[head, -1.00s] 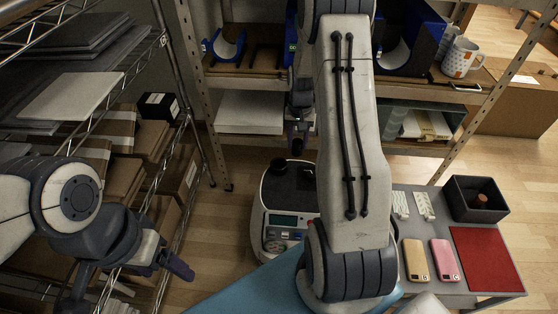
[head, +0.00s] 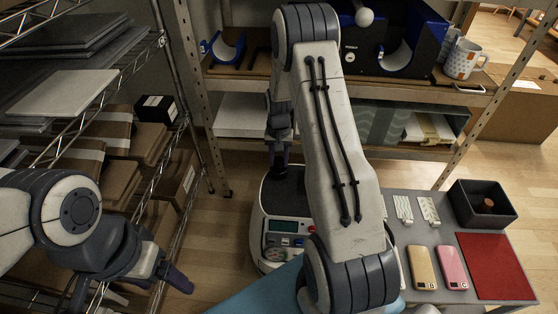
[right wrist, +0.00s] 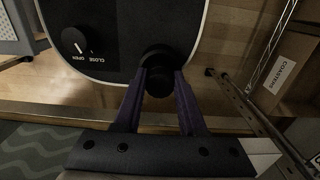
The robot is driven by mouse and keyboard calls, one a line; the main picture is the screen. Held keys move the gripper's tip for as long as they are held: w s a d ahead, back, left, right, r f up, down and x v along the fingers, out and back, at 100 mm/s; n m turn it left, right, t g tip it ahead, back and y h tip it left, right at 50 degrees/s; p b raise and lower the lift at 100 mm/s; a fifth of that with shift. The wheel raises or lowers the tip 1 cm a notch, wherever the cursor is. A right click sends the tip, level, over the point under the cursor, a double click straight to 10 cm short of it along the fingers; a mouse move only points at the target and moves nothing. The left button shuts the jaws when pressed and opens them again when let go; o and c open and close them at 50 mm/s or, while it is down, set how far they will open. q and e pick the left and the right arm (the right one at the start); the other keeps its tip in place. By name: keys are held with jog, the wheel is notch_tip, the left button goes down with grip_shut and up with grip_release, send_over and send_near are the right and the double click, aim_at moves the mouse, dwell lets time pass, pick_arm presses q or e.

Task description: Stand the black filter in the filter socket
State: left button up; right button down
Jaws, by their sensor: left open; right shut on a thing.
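My right gripper (right wrist: 160,78) is shut on the black filter (right wrist: 158,84), a small dark round piece between its purple fingertips. Just beyond it is a dark round shape (right wrist: 160,54) at the edge of the black-topped unit, perhaps the filter socket; dark on dark, I cannot tell whether the two touch. In the head view the right gripper (head: 278,162) is over the far left of the unit's black top (head: 285,196); the filter is hard to make out there. My left gripper (head: 172,277) is open and empty at the lower left, away from the unit.
The unit has a CLOSE/OPEN knob (right wrist: 74,40), hidden by my arm in the head view. Wire shelving (head: 175,60) stands left and a shelf with a blue machine (head: 395,45) and mug (head: 464,60) behind. A side table (head: 420,205) is at right.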

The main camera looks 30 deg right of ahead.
aim_at(279, 160)
jog(key=shift+f, duration=0.3)
jog(key=shift+c, duration=2.4)
grip_release()
notch_tip(279, 160, up, 11)
jog(key=p, duration=0.4)
jog(key=s+a+r+n, duration=0.3)
jog(key=s+a+r, duration=0.15)
jog(key=a, duration=0.55)
jog(key=s+a+r+n, duration=0.3)
jog(key=a+r, duration=0.3)
jog(key=a, duration=0.4)
jog(key=s+a+r+n, duration=0.1)
jog(key=s+a+n, duration=0.2)
jog(key=s, duration=0.4)
jog(key=s+a+r+n, duration=0.1)
jog(key=s+a+n, duration=0.2)
jog(key=s, duration=0.4)
jog(key=s+a+r+n+y, duration=0.1)
jog(key=s+a+r+n, duration=0.1)
jog(key=s, duration=0.4)
jog(key=shift+s+a+n, duration=0.4)
jog(key=shift+a, duration=0.1)
